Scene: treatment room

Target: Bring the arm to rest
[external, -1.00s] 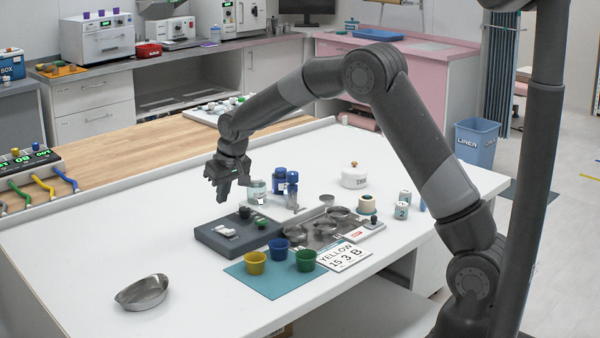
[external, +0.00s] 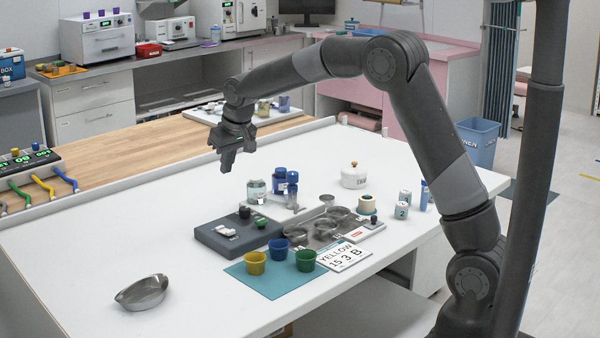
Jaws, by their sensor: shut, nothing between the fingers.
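My gripper (external: 228,164) hangs fingers down in the air above the back part of the white table (external: 120,240). It is shut and holds nothing. It is above and left of a clear jar (external: 256,190) and dark blue bottles (external: 280,181), apart from them. My arm arches from the column at the right over the table, with the elbow high.
Below the gripper is a dark grey device (external: 235,235). Yellow, blue and green cups stand on a teal mat (external: 270,287). Metal dishes (external: 325,222), a white lidded pot (external: 354,177) and a steel kidney dish (external: 142,293) stand around.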

